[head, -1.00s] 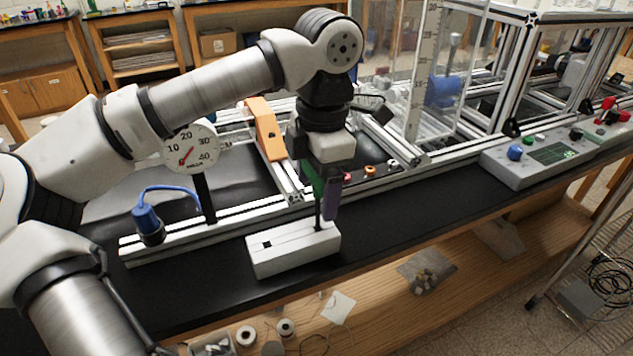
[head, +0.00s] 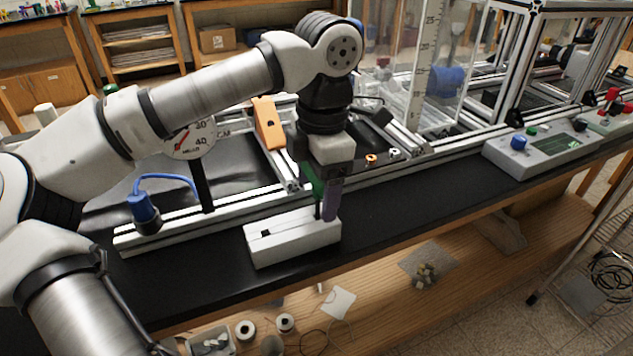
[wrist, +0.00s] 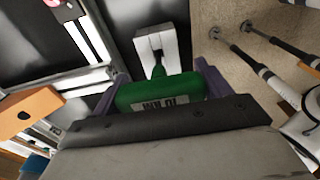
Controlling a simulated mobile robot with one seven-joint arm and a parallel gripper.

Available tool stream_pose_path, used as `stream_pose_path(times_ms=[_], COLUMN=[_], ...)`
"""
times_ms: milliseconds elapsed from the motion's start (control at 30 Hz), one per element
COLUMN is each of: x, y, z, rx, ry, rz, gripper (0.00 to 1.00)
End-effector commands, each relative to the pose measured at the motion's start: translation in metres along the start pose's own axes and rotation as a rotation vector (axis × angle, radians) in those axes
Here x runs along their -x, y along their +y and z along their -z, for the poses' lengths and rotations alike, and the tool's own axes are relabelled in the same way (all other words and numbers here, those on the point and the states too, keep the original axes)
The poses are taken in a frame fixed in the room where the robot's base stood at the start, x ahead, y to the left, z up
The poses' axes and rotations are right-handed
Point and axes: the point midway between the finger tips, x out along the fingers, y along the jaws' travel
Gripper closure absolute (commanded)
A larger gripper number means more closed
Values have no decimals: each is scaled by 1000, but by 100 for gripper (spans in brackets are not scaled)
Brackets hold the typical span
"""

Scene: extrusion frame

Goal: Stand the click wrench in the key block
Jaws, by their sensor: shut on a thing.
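The click wrench (head: 316,184) has a green handle and a thin dark shaft pointing down. My gripper (head: 325,206) is shut on the green handle, with purple fingers on both sides of it. In the wrist view, the wrench's handle (wrist: 165,92) lies between the fingers. The key block (head: 290,243) is a pale oblong block on the black bench top, also seen in the wrist view (wrist: 147,44). The shaft meets the block's top near its right end and looks upright. Its lower tip is hidden, apparently inside the block. A dark square hole shows further left.
An aluminium rail (head: 220,212) runs behind the block. A dial gauge (head: 190,138) and a blue plug-like part (head: 143,208) stand at the left. An orange bracket (head: 268,125) is behind my gripper. The bench's front edge is close to the block.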

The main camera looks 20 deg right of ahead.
Motion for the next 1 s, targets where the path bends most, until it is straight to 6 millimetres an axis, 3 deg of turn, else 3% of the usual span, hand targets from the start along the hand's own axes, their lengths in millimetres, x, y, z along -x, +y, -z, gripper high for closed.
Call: stream_pose_path(times_ms=[733,767,900,1000], x=[-14,-14,-14,-14], y=[0,0,0,0], z=[-1,-1,-1,-1], rx=[0,0,0,0], ry=[0,0,0,0], rz=[0,0,0,0], gripper=[55,19,1,0])
